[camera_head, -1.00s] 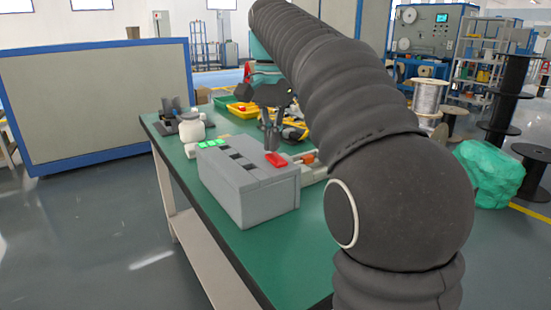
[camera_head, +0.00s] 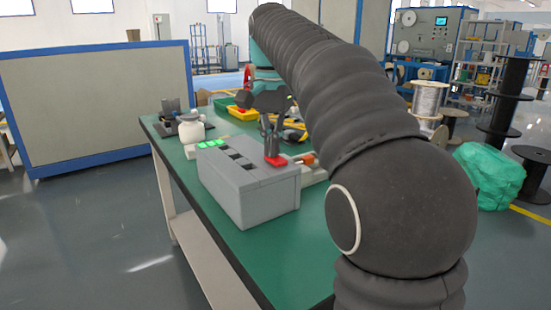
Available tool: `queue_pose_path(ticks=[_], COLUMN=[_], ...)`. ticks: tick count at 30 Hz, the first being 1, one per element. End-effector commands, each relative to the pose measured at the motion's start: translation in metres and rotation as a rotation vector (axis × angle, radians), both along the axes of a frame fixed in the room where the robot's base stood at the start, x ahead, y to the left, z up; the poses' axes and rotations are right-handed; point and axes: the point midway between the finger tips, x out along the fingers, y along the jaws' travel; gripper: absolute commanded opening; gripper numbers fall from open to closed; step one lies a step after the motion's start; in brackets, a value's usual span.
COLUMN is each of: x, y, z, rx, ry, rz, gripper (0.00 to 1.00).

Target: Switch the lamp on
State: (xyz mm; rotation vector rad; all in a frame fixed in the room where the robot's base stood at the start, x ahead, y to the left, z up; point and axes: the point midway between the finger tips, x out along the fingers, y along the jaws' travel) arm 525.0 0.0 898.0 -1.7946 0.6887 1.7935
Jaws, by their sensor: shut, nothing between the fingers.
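A grey control box (camera_head: 255,200) stands on the green table. On its top are green pieces (camera_head: 210,144) at the left, dark slots (camera_head: 242,162) in the middle and a red switch (camera_head: 277,162) at the right. My gripper (camera_head: 271,155) points down with its fingers shut and empty. Its tips are at the red switch and hide part of it; they appear to touch it, but I cannot be sure. I cannot make out which thing is the lamp.
A white jar (camera_head: 191,128) and a dark device (camera_head: 170,112) stand at the table's far left. Green and yellow trays (camera_head: 240,112) lie behind the box. The green table top (camera_head: 290,262) is bare in front of the box.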

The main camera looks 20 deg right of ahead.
Motion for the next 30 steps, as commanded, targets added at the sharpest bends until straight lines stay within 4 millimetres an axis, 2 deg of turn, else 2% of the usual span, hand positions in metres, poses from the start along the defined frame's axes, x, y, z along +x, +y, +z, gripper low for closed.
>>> queue_pose_path(ticks=[10,30], x=[0.000,0.000], y=[0.000,0.000], z=[-0.001,0.042], rx=[0.001,0.000], ry=[0.002,0.000], rz=[0.000,0.000], gripper=[0.00,0.00])
